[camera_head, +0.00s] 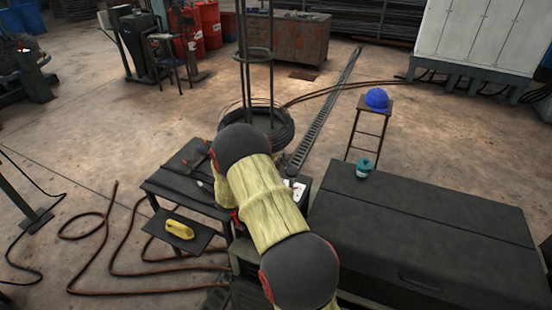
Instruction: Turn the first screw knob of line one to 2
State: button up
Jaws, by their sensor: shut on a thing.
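My own arm, with yellow sleeves and dark round joints, reaches across the middle of the camera_head view. It hides my gripper, so I cannot see the jaws or what they touch. The screw knobs of line one cannot be made out. A small white panel or plate (299,190) shows just right of my arm, partly covered by it. Its markings are too small to read.
A dark work table (178,184) with tools stands left of my arm, with a yellow object (179,229) on a lower shelf. A large dark cabinet (430,225) fills the right, with a teal item (364,169) on it. A blue cap (377,98) sits on a stool.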

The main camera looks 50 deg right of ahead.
jog(key=shift+w+a+n+t+y+b, duration=0.15)
jog(key=shift+w+n+t+y+b, duration=0.3)
jog(key=shift+n+t, duration=0.75)
jog(key=shift+w+a+n+t+y+b, duration=0.15)
jog(key=shift+n+t+y, duration=0.5)
jog(key=shift+t, duration=0.95)
jog(key=shift+w+a+n+t+y+b, duration=0.1)
jog(key=shift+w+n+t+y+b, duration=0.25)
jog(key=shift+n+t, duration=0.9)
jog(key=shift+w+t, duration=0.1)
jog(key=shift+t, duration=0.25)
jog(key=o, duration=1.2)
jog(key=shift+o, duration=0.4)
jog(key=v, duration=1.2)
jog(key=shift+r, duration=0.2)
